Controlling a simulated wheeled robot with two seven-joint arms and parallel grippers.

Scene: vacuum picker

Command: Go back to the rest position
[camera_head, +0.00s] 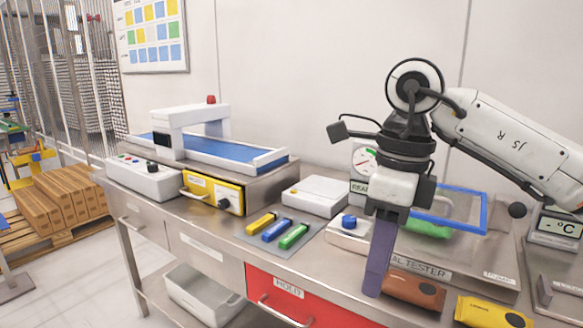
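My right arm comes in from the right, and my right gripper (379,250) points down over the front of the bench. A long, flat purple-grey piece extends below its dark mount, seen nearly edge-on. I cannot tell whether this is its fingers or something held, nor the gap between fingertips. Its lower end overlaps the left end of a brown pouch (418,290) in the picture; contact is unclear. My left gripper is not in view.
The seal tester (470,272), with a blue-framed lid (484,214) and green pouch (430,229), is behind the gripper. A yellow pouch (492,313) lies front right. Yellow, blue and green sticks lie on a grey mat (262,247). A conveyor (215,150) stands left.

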